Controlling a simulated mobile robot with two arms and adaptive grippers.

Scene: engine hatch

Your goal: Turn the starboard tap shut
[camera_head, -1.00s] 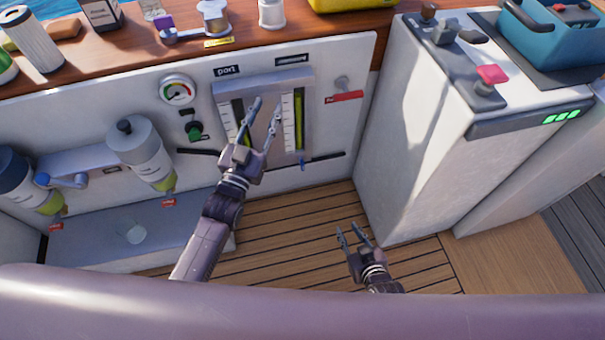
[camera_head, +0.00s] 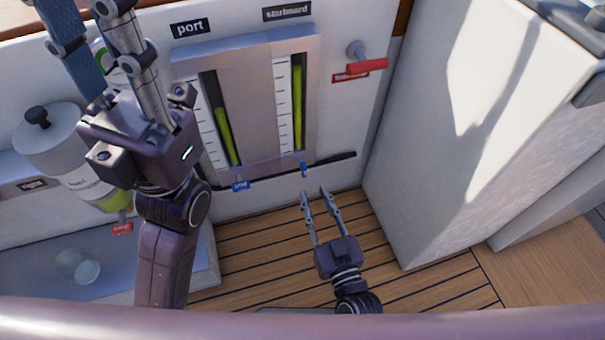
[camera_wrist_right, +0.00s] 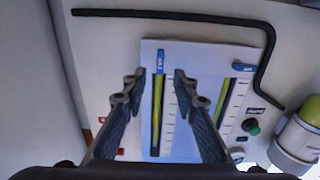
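The starboard tap (camera_head: 303,168) is a small blue handle at the foot of the starboard sight tube (camera_head: 297,105). It stands upright, in line with the tube, and also shows in the right wrist view (camera_wrist_right: 160,60). The port tap (camera_head: 240,185) is blue too, with its handle lying across its tube. My right gripper (camera_head: 316,193) is open, fingers pointing up, just below the starboard tap. In the right wrist view the tap shows between the spread fingertips (camera_wrist_right: 159,74), apart from both. My left gripper (camera_head: 90,30) is open at upper left, its tips at the picture edge.
A black pipe (camera_head: 335,158) runs along under the gauge panel. A red-handled lever (camera_head: 367,65) sits right of the panel. A white cabinet (camera_head: 430,170) bounds the right side. A filter bowl (camera_head: 75,150) is at left. The plank floor (camera_head: 255,250) is clear.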

